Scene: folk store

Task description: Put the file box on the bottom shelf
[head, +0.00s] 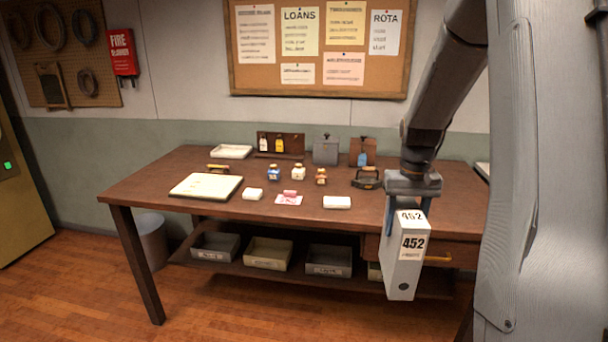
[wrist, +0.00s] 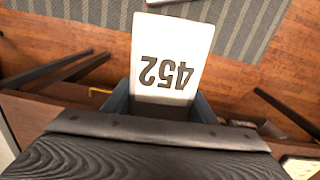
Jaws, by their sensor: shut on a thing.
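The file box (head: 403,263) is white, marked 452, and hangs upright in front of the table's right part in the head view. My gripper (head: 408,207) is shut on its upper end. In the wrist view the box's top face (wrist: 172,62) shows 452 upside down between the fingers of my gripper (wrist: 162,108). The bottom shelf (head: 290,275) runs under the wooden table and holds several labelled trays. Its right part is hidden behind the box and my arm.
Grey and beige trays (head: 268,253) fill much of the shelf. A bin (head: 151,240) stands left under the table. The floor in front is clear.

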